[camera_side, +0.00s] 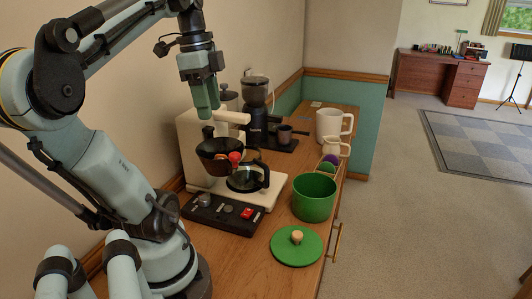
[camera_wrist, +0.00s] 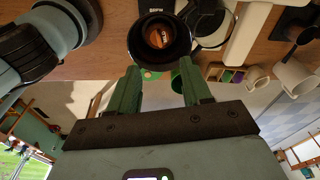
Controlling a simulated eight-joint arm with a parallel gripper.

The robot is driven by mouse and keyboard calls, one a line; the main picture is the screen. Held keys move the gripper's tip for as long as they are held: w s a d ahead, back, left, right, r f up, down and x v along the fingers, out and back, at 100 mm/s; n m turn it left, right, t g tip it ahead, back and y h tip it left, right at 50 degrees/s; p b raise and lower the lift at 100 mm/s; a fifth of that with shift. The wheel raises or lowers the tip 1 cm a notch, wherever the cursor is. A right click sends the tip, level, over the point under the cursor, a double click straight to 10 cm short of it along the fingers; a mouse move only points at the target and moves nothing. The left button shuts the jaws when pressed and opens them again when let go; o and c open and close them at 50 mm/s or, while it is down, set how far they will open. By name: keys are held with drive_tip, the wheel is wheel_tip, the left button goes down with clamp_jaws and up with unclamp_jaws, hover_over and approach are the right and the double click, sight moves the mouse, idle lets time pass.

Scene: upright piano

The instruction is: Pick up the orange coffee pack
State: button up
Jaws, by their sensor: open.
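A round orange-brown piece with pale lettering, which looks like the orange coffee pack (camera_wrist: 158,38), sits inside the black filter basket (camera_wrist: 140,50) in the wrist view. In the side view the black basket (camera_side: 208,149) hangs on the cream coffee maker (camera_side: 190,172), and the pack cannot be made out in it. My gripper (camera_side: 207,114) points down above the basket, apart from it. In the wrist view my gripper (camera_wrist: 160,70) has its two green fingers wide apart with nothing between them.
A glass carafe (camera_side: 247,178) stands below the basket, with a black switch panel (camera_side: 223,214) in front. A green pot (camera_side: 314,199) and its green lid (camera_side: 296,247) are to the right. A grinder (camera_side: 255,100) and white mug (camera_side: 333,125) stand behind. A small divided box (camera_wrist: 224,73) holds coloured items.

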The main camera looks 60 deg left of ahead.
drive_tip(key=f, duration=0.7)
drive_tip(key=w+d+f, duration=0.1)
drive_tip(key=f, duration=0.3)
drive_tip(key=shift+w+f, duration=0.1)
drive_tip(key=shift+f, duration=0.1)
drive_tip(key=shift+c, duration=0.5)
drive_tip(key=c, duration=0.6)
drive_tip(key=shift+o, duration=0.2)
